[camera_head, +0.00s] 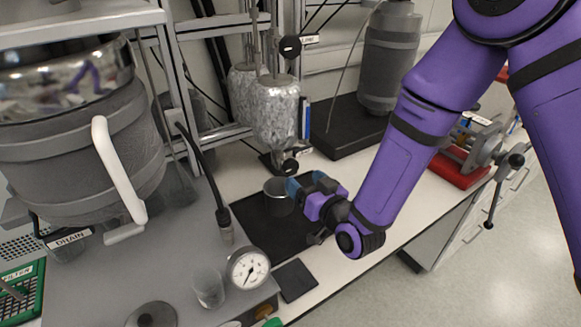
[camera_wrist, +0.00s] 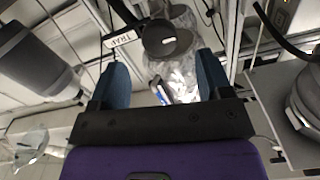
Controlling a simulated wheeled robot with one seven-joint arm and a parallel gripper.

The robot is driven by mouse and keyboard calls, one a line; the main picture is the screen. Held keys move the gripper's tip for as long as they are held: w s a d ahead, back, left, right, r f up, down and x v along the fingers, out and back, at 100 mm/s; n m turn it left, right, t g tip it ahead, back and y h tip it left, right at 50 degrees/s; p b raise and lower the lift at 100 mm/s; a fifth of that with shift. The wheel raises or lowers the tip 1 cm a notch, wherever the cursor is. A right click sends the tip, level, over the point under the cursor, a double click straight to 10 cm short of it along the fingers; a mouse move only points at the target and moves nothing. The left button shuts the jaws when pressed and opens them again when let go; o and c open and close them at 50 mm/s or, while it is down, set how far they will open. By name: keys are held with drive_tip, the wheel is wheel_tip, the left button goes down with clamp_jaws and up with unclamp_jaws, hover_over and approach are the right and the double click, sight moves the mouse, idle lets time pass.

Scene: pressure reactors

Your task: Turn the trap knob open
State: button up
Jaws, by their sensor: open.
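The trap knob (camera_head: 290,166) is a small black round knob low on the glass apparatus, just above and behind my gripper in the head view. In the wrist view the trap knob (camera_wrist: 168,40) shows large, with a pale bar across its face and a TRAP label (camera_wrist: 121,38) on its left. My gripper (camera_head: 304,182) is open, with its blue fingers pointing toward the knob. In the wrist view my gripper (camera_wrist: 161,68) has its fingers spread left and right, with the knob ahead between their lines. I cannot see contact with the knob.
A metal beaker (camera_head: 278,200) stands on the black mat beside my gripper. Foil-wrapped glassware (camera_head: 275,112) hangs above the knob. Another black knob (camera_head: 290,47) is higher up. A pressure gauge (camera_head: 248,268) and a large reactor (camera_head: 80,150) are to the left.

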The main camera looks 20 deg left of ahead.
sight(293, 169)
drive_tip(key=x, duration=0.7)
drive_tip(key=shift+d, duration=0.1)
drive_tip(key=shift+c, duration=0.3)
drive_tip(key=c, duration=0.9)
